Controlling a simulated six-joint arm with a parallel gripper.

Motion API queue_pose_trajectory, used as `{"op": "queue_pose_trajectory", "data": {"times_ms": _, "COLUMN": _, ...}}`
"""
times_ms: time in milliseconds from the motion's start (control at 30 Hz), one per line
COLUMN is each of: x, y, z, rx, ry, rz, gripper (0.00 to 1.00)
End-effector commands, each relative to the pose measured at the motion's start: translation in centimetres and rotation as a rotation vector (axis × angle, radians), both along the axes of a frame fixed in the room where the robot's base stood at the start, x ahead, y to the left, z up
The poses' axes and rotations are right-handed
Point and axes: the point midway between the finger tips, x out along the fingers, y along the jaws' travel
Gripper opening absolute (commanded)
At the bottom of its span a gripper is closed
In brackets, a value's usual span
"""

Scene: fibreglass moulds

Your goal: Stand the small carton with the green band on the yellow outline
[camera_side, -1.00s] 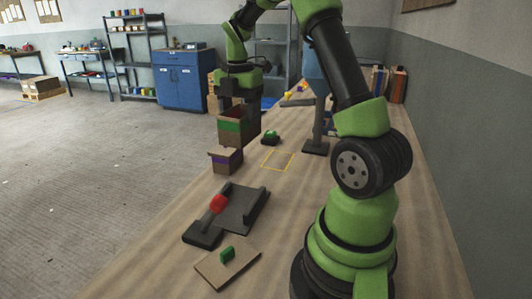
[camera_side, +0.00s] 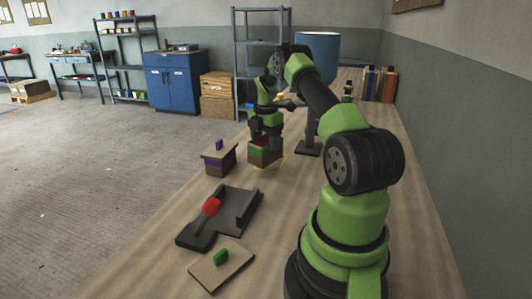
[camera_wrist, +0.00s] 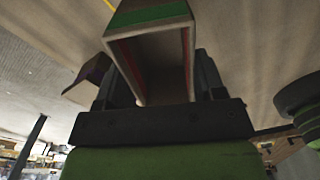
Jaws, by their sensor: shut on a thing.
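The small carton with the green band (camera_side: 261,156) is upright between the fingers of my gripper (camera_side: 266,138), which is shut on it. In the wrist view the carton (camera_wrist: 150,15) shows its open top and reddish inner walls, with a dark finger on each side. Parts of the yellow outline (camera_side: 284,159) show at the carton's right; the carton hides most of it. A bit of yellow line also shows at the top of the wrist view (camera_wrist: 109,4). I cannot tell whether the carton's base touches the table.
Nearer are a dark tray (camera_side: 240,207), a red-headed tool (camera_side: 211,206) and a brown plate with a green knob (camera_side: 220,264). A dark stand (camera_side: 308,148) is behind right.

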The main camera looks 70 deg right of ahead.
Motion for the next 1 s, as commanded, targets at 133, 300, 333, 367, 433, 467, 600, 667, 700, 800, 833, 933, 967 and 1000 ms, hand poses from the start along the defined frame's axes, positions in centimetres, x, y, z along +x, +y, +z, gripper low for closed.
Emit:
{"op": "queue_pose_trajectory", "data": {"times_ms": 133, "x": 0.0, "y": 0.1, "z": -1.6, "rx": 0.003, "ry": 0.001, "rz": 0.001, "gripper": 0.4}}
{"op": "queue_pose_trajectory", "data": {"times_ms": 300, "x": 0.0, "y": 0.0, "z": -3.7, "rx": 0.0, "ry": 0.0, "rz": 0.001, "gripper": 0.4}}
{"op": "queue_pose_trajectory", "data": {"times_ms": 333, "x": 0.0, "y": 0.0, "z": -3.8, "rx": 0.0, "ry": -0.001, "rz": 0.0, "gripper": 0.4}}
{"op": "queue_pose_trajectory", "data": {"times_ms": 367, "x": 0.0, "y": 0.0, "z": -3.8, "rx": 0.0, "ry": -0.001, "rz": 0.001, "gripper": 0.4}}
{"op": "queue_pose_trajectory", "data": {"times_ms": 433, "x": 0.0, "y": 0.0, "z": -3.7, "rx": -0.001, "ry": -0.002, "rz": 0.001, "gripper": 0.4}}
{"op": "queue_pose_trajectory", "data": {"times_ms": 467, "x": 0.0, "y": 0.0, "z": -3.7, "rx": -0.002, "ry": -0.001, "rz": 0.001, "gripper": 0.4}}
{"op": "queue_pose_trajectory", "data": {"times_ms": 600, "x": 0.0, "y": 0.0, "z": -3.9, "rx": 0.0, "ry": -0.001, "rz": 0.001, "gripper": 0.4}}
{"op": "queue_pose_trajectory", "data": {"times_ms": 667, "x": 0.0, "y": 0.0, "z": -4.1, "rx": 0.0, "ry": -0.001, "rz": 0.001, "gripper": 0.65}}
{"op": "queue_pose_trajectory", "data": {"times_ms": 700, "x": 0.0, "y": 0.0, "z": -4.0, "rx": 0.0, "ry": -0.001, "rz": 0.001, "gripper": 0.75}}
{"op": "queue_pose_trajectory", "data": {"times_ms": 800, "x": 0.0, "y": 0.0, "z": -4.0, "rx": 0.0, "ry": -0.001, "rz": 0.001, "gripper": 0.89}}
{"op": "queue_pose_trajectory", "data": {"times_ms": 833, "x": 0.0, "y": 0.0, "z": -4.0, "rx": 0.0, "ry": -0.001, "rz": 0.001, "gripper": 0.89}}
{"op": "queue_pose_trajectory", "data": {"times_ms": 933, "x": 0.0, "y": 0.0, "z": -4.0, "rx": 0.0, "ry": -0.001, "rz": 0.001, "gripper": 0.89}}
{"op": "queue_pose_trajectory", "data": {"times_ms": 967, "x": 0.0, "y": 0.0, "z": -4.0, "rx": 0.0, "ry": -0.001, "rz": 0.001, "gripper": 0.89}}
{"op": "queue_pose_trajectory", "data": {"times_ms": 1000, "x": 0.0, "y": 0.0, "z": -4.0, "rx": 0.0, "ry": -0.001, "rz": 0.001, "gripper": 0.89}}
